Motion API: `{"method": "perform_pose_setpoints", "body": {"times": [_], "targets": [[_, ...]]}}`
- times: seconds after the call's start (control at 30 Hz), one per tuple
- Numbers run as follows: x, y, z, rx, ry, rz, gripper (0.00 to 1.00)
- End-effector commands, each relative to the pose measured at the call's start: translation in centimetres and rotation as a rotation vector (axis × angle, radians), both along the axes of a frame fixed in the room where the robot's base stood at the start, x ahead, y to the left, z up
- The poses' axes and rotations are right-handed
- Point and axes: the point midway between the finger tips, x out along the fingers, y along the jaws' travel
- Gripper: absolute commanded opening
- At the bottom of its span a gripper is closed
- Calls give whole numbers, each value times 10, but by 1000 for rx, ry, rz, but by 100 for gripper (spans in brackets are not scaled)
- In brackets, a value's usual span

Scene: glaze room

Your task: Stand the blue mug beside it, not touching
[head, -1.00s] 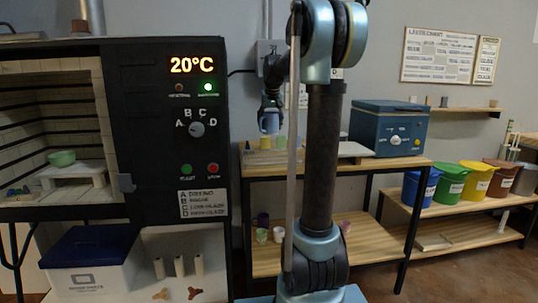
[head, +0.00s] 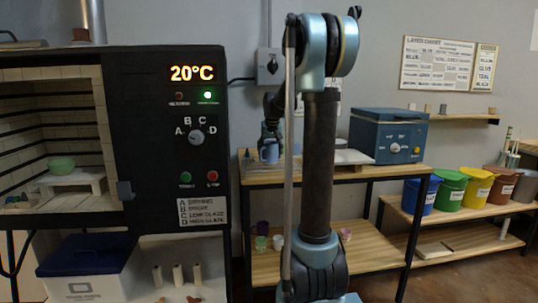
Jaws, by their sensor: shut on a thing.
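The blue mug (head: 269,153) is upright in my gripper (head: 269,140), low over the left end of the wooden bench top (head: 262,178). My gripper points down and is shut on it. I cannot tell whether the mug touches the bench. My arm hides part of the bench just right of the mug. A green bowl (head: 61,164) stands on a pale shelf (head: 72,179) inside the open kiln, far to the left of the mug.
The black kiln front (head: 150,130) reads 20°C and stands left of the bench. A blue box-like device (head: 388,135) sits on the bench's right part. Small cups (head: 262,243) stand on the lower shelf. Coloured buckets (head: 449,190) line the right.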

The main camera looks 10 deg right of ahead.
Motion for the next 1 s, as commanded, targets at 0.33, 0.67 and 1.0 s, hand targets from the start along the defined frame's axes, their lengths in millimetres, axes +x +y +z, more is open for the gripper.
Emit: {"method": "perform_pose_setpoints", "body": {"times": [0.33,0.67,1.0], "targets": [[0,0,-1,0,0,0,82],[0,1,0,0,0,1,82],[-17,2,40,0,0,2,82]]}}
